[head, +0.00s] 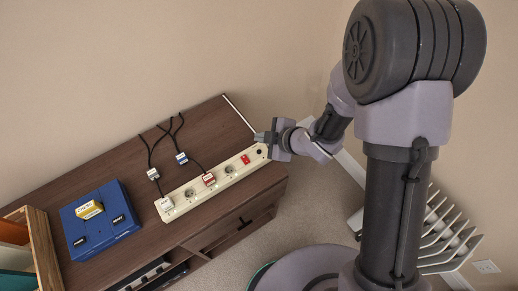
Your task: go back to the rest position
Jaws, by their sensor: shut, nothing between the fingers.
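My gripper (264,137) is at the end of my arm, at the right end of the wooden cabinet (215,118). It shows small and from the side, shut and empty, with its fingertips pointing left. In the picture its tips lie just above the right end of a cream power strip (228,171). I cannot tell the height between them.
The strip has a red switch (245,159) and plugs with black cables. A white rack (447,232) stands at right. Beige walls are behind.

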